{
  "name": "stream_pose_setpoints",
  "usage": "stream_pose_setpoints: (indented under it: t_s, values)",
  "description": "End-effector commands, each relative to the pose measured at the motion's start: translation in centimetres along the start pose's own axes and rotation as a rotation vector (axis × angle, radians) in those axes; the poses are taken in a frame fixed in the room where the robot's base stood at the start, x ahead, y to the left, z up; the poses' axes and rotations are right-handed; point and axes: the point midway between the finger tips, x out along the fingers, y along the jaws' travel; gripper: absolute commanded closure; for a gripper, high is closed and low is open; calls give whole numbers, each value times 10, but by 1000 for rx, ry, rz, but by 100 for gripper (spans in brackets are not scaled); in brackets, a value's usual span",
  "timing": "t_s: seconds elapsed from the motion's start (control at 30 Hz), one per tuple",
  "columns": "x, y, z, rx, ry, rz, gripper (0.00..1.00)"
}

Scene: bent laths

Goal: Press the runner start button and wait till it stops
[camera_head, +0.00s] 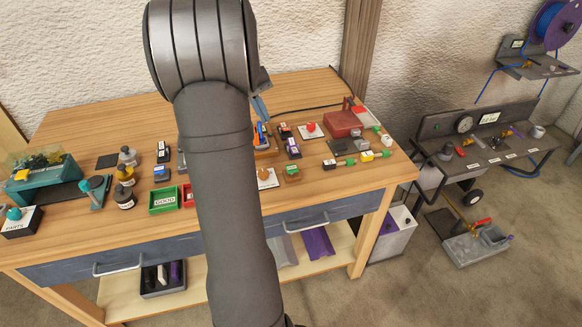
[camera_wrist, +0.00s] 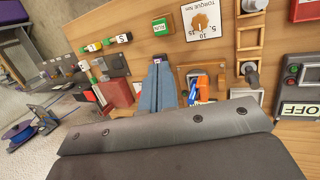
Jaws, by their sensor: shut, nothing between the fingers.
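My gripper (camera_wrist: 157,62) shows in the wrist view as two blue-grey fingers, closed together and empty. Their tips are beside a small dark block with a pale label (camera_wrist: 159,57); I cannot tell whether they touch it. In the head view the red box (camera_head: 343,124) stands at the bench's right. My arm hides the bench's middle there, and only part of my gripper (camera_head: 260,106) shows. I cannot tell whether any button is pressed.
A red button on a white plate (camera_head: 311,128) sits left of the red box. Labelled blocks (camera_head: 292,150), green-ended parts (camera_head: 366,156) and a green tray (camera_head: 164,199) crowd the bench (camera_head: 75,130). A grey cart (camera_head: 490,150) stands at the right. Bare wood lies along the back.

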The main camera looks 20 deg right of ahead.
Motion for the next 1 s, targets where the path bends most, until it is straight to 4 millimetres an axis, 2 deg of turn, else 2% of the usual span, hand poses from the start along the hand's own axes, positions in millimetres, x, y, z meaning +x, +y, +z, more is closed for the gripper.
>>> stream_pose_setpoints:
  t_s: [0.27, 0.47, 0.73, 1.0]
  values:
    - [1, 1, 0, -4, 3, 4, 100]
    - [16, 16, 4, -117, 60, 92, 100]
    - [52, 50, 14, -572, 205, 382, 100]
    - [73, 47, 25, -1046, 291, 614, 100]
